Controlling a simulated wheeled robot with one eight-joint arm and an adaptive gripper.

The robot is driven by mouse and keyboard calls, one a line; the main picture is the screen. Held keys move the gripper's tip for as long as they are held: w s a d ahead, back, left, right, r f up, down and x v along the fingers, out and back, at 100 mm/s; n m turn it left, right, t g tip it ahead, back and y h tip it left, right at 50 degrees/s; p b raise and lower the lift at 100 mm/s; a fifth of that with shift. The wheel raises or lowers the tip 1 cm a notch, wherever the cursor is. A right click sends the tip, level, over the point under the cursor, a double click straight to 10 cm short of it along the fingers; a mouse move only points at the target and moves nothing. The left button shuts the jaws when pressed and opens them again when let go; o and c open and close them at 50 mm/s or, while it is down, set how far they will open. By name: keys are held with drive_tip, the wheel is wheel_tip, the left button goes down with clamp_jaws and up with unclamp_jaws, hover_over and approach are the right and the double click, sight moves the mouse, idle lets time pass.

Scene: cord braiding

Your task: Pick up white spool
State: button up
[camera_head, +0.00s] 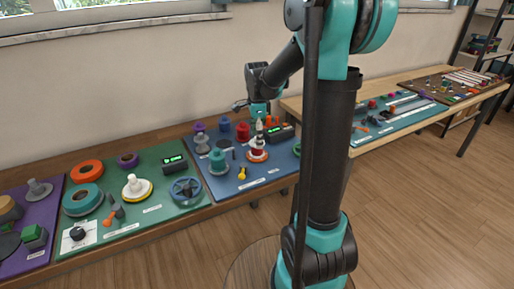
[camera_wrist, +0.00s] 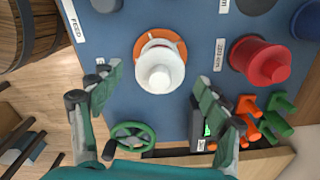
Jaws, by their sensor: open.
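The white spool (camera_wrist: 160,70) stands upright on an orange round base (camera_wrist: 172,42) on the blue mat (camera_wrist: 105,35). In the wrist view I look down on its top. My gripper (camera_wrist: 158,82) is open, with one finger left of the spool and the other to its right. Both fingers are apart from it, and nothing is held. In the head view the orange and white base (camera_head: 257,156) shows on the blue mat, below my gripper. Small details of the spool are hard to tell there.
A red spool (camera_wrist: 260,62) stands close on the right. Orange pegs (camera_wrist: 250,122), green pegs (camera_wrist: 279,112) and a dark box with a green display (camera_wrist: 197,128) lie below it. A green handwheel (camera_wrist: 133,136) sits near the mat's edge. Wooden barrel (camera_wrist: 25,35) is at upper left.

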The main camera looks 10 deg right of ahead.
drive_tip(key=shift+f, duration=2.65)
drive_tip(key=c, duration=1.2)
